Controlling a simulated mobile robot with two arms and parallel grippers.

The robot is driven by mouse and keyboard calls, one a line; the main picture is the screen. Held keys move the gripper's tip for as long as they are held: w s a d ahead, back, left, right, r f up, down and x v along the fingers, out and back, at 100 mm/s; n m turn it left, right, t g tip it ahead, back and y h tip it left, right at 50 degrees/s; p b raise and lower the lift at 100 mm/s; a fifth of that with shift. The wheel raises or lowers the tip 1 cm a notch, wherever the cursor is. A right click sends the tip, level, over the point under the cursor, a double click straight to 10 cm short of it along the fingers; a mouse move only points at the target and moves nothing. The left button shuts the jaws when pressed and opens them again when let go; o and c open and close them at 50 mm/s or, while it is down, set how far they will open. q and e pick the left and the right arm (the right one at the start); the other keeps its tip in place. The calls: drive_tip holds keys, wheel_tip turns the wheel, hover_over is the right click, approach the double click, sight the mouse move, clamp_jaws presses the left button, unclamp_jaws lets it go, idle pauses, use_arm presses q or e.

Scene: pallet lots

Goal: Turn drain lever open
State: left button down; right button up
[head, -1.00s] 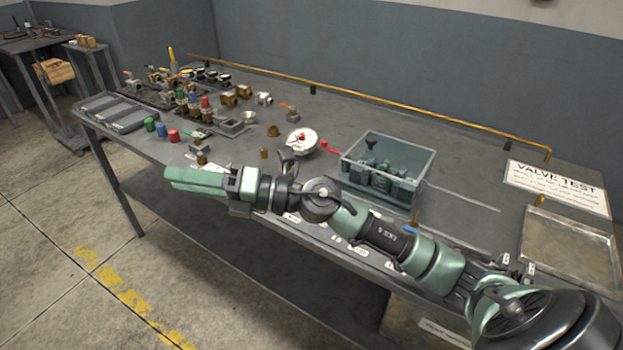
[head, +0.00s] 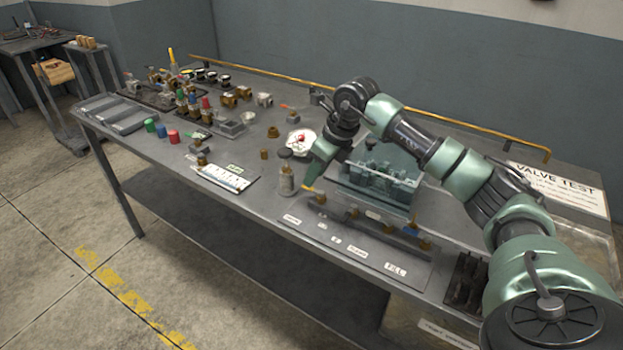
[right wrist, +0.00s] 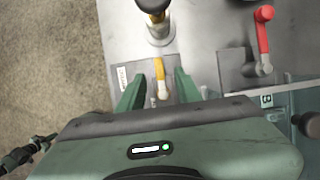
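A yellow lever (right wrist: 160,70) on a pale fitting shows in the right wrist view, on a plate with a white label (right wrist: 122,78) that is too small to read. In the head view the lever (head: 314,190) shows as a small yellow bit at the left end of the valve manifold plate (head: 345,252). My right gripper (right wrist: 159,88) is open, pointing down, one finger on each side of the lever with gaps visible. In the head view my right gripper (head: 312,174) is just above the lever. I cannot tell which label reads drain. My left gripper is not in view.
A red lever (right wrist: 263,40) stands to the right in the wrist view. A small bottle (head: 287,178) stands close left of my right gripper. A clear bin (head: 385,205) of green parts is right behind it. A white gauge (head: 301,142) lies farther back.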

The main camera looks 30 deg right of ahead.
sight(312, 188)
drive_tip(key=shift+x, duration=1.7)
clamp_jaws()
drive_tip(key=shift+a+n, duration=0.1)
drive_tip(key=shift+n, duration=0.3)
drive_tip(key=n, duration=0.1)
drive_tip(key=n+y, duration=0.1)
drive_tip(key=n, duration=0.1)
drive_tip(key=shift+s+a+n+g+y+b, duration=0.3)
drive_tip(key=shift+a+n+g+b, duration=0.05)
drive_tip(key=shift+a+n+g, duration=0.05)
drive_tip(key=n, duration=0.1)
drive_tip(key=n+g, duration=0.1)
drive_tip(key=n, duration=0.1)
drive_tip(key=s+n+y, duration=0.1)
drive_tip(key=shift+a+n+b, duration=0.3)
drive_tip(key=shift+a+b, duration=0.05)
drive_tip(key=n+g, duration=0.1)
drive_tip(key=n, duration=0.1)
drive_tip(key=s+n+g+b, duration=0.1)
drive_tip(key=n, duration=0.1)
drive_tip(key=shift+a, duration=0.1)
drive_tip(key=shift+s+r+n+g+b, duration=0.1)
drive_tip(key=shift+s+n+g+b, duration=0.25)
drive_tip(key=shift+n, duration=0.85)
drive_tip(key=shift+s+n+g, duration=0.25)
drive_tip(key=shift+n+g, duration=0.3)
drive_tip(key=shift+n, duration=0.65)
